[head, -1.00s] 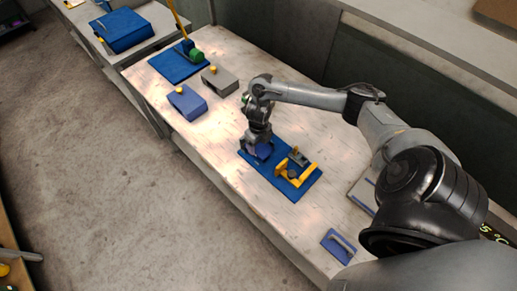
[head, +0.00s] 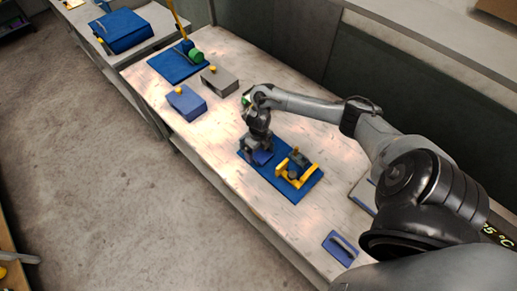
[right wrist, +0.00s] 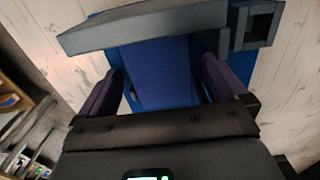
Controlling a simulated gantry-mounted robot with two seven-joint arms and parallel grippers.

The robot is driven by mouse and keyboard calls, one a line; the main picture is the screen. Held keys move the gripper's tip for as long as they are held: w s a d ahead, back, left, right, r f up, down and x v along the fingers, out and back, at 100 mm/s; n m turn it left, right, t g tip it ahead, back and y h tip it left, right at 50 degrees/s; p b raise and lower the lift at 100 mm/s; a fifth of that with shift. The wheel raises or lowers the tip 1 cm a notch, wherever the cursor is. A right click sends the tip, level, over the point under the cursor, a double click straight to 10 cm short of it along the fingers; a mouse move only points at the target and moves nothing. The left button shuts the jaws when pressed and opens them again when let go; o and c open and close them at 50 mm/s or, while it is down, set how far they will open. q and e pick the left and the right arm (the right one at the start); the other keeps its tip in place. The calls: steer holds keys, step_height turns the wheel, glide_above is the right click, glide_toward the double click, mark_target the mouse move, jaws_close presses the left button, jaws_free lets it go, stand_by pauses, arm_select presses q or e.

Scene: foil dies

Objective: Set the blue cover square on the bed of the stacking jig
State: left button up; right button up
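My right gripper (head: 258,148) is over the left part of a blue base plate (head: 306,190), which I take for the jig. In the right wrist view its two fingers (right wrist: 160,90) stand apart on either side of a blue piece (right wrist: 160,70), with a gap beside the left finger. That blue piece (head: 263,157) lies low under the gripper in the head view, and looks like the cover. A grey bar (right wrist: 150,25) crosses in front of it in the wrist view. The gripper hides how squarely it sits. My left gripper is out of view.
A yellow frame (head: 311,173) with a dark block stands on the plate's right part. A blue box (head: 186,104) and a grey box (head: 222,82), each yellow-knobbed, stand at the left. A blue handled piece (head: 340,248) lies near the front. The table between is clear.

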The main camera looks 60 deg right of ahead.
steer(key=shift+r, duration=0.1)
steer(key=shift+r+p, duration=0.2)
steer(key=shift+p, duration=0.1)
step_height(320, 180, up, 11)
steer(key=p, duration=0.4)
steer(key=w+a+f+m+t+y, duration=0.1)
steer(key=a+m+t+y, duration=0.3)
steer(key=a, duration=1.1)
steer(key=w+a+f+m+t+h, duration=0.15)
steer(key=a+m, duration=0.45)
steer(key=a, duration=0.9)
steer(key=s+d+r+m+g+h, duration=0.1)
steer(key=s+d+r+m, duration=0.1)
steer(key=s+m, duration=0.5)
steer(key=s+d+r+m+g+h, duration=0.1)
steer(key=s+d+r+m, duration=0.2)
steer(key=s+m, duration=0.4)
steer(key=m, duration=0.7)
steer(key=shift+s+d, duration=0.15)
steer(key=shift+s, duration=0.25)
steer(key=shift+r, duration=0.15)
